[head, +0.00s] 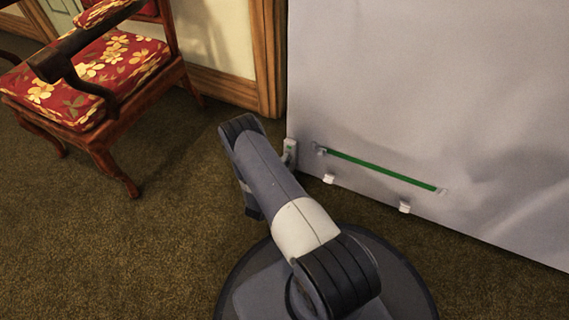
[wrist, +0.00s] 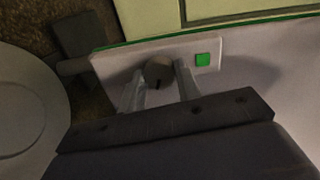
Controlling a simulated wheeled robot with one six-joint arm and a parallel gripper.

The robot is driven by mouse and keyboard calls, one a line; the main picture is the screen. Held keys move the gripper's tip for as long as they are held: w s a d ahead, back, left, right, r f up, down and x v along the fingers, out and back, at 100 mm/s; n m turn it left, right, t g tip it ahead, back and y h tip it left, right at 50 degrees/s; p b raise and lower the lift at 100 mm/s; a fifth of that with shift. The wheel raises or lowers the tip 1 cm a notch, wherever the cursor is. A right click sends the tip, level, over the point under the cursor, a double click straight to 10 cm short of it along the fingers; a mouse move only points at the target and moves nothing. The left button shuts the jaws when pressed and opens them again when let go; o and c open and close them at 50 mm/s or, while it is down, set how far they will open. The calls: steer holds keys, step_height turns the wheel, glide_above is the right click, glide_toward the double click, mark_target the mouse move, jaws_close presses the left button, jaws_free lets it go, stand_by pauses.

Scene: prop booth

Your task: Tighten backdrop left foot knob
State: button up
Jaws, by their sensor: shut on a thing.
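The backdrop left foot knob (wrist: 158,73) is a small round grey-brown knob with a dark mark, on a white plate (wrist: 118,63) with a green square (wrist: 203,59), in the wrist view. My gripper (wrist: 160,80) is shut on the knob, one finger on each side of it. In the head view, a white fitting with a bit of green (head: 290,151) shows at the lower left edge of the pale grey backdrop (head: 430,90). My arm hides the gripper and the knob there.
A green strip (head: 380,170) runs along the lower backdrop, with small white blocks (head: 329,179) (head: 404,207) below it. A wooden chair with a red floral seat (head: 90,75) stands at the left. Brown carpet (head: 120,250) is clear at the lower left.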

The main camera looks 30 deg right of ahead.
steer(key=o, duration=1)
steer(key=shift+s+a, duration=0.1)
steer(key=shift+a, duration=0.05)
steer(key=p+v, duration=0.3)
steer(key=v, duration=0.7)
steer(key=shift+s+a, duration=0.2)
steer(key=shift+s, duration=0.05)
steer(key=shift+w+d, duration=0.1)
steer(key=b+x, duration=0.3)
steer(key=x, duration=0.7)
steer(key=shift+w+d, duration=0.25)
